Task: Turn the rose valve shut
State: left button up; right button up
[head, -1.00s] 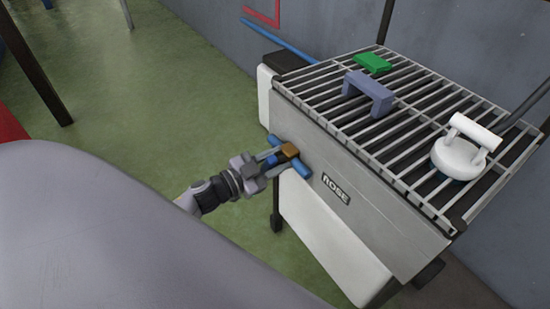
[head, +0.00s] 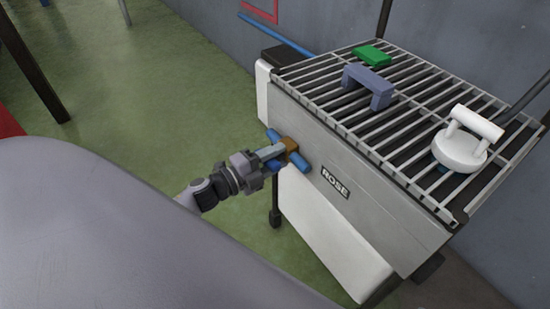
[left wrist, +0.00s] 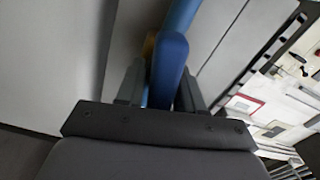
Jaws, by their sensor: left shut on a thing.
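The rose valve has a blue cross handle (head: 301,162) with a brown hub, on the front panel of the grey unit beside the label "ROSE" (head: 335,183). My left gripper (head: 280,155) is at the valve, shut on a blue arm of the handle. In the left wrist view the blue handle (left wrist: 169,60) stands between the two fingers, with a bit of the brown hub behind it. My fingers hide part of the handle in the head view. My right gripper is not in view.
A slatted metal rack (head: 410,125) tops the unit. On it are a green block (head: 371,55), a grey-blue bracket-shaped handle (head: 369,84) and a white round piece with a bar (head: 461,150). A grey wall stands behind.

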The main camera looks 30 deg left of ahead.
aim_at(265, 165)
pick_arm(q)
jog(key=shift+f+m, duration=0.15)
jog(key=shift+m, duration=0.15)
jog(key=shift+d+m, duration=0.1)
jog(key=shift+m, duration=0.7)
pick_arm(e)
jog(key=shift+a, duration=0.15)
pick_arm(q)
jog(key=shift+s, duration=0.1)
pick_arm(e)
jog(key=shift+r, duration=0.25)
pick_arm(q)
jog(key=o, duration=0.8)
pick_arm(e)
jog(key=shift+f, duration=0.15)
pick_arm(q)
jog(key=v, duration=0.6)
jog(key=shift+s+a, duration=0.25)
jog(key=shift+s, duration=0.25)
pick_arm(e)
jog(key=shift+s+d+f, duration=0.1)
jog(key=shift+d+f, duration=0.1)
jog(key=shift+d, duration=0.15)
